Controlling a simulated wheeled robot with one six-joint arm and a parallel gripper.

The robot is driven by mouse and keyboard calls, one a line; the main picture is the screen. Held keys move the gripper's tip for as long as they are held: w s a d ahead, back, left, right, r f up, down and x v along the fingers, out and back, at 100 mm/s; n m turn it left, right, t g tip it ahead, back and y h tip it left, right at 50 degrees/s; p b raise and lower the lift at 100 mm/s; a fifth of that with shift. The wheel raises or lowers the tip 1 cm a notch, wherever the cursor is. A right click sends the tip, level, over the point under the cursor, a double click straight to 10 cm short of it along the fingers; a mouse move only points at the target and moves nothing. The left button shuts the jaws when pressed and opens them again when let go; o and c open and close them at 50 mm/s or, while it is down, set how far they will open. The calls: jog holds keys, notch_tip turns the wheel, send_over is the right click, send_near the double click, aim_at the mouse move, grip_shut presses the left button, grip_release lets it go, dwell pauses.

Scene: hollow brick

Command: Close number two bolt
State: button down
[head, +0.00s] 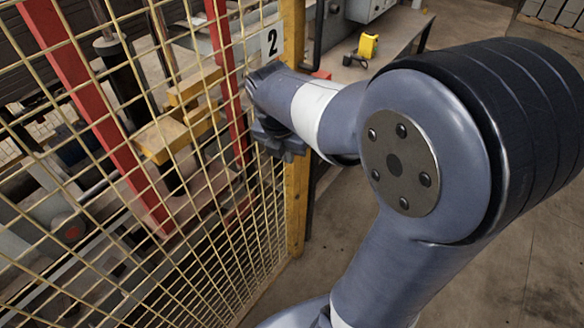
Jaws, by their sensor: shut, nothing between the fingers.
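A white plate with a black number 2 (271,41) is fixed high on the yellow mesh fence, next to a yellow post (296,215). My gripper (277,148) is shut and empty, just below the plate and in front of the mesh and the post. I cannot tell whether it touches anything. The number two bolt does not show clearly; my wrist and gripper cover the area under the plate, so I cannot tell its position.
The yellow wire mesh (215,235) fills the left side, with machinery and red uprights (113,147) behind it. A workbench (392,45) with a yellow and black tool (367,46) stands behind the post. Bare concrete floor (490,270) lies at the right.

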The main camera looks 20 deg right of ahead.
jog(key=shift+d, duration=0.1)
jog(key=w+d+p, duration=0.1)
jog(key=d, duration=0.1)
jog(key=w+d+p, duration=0.1)
jog(key=w+d, duration=0.1)
jog(key=shift+d+r, duration=0.1)
dwell(0.4)
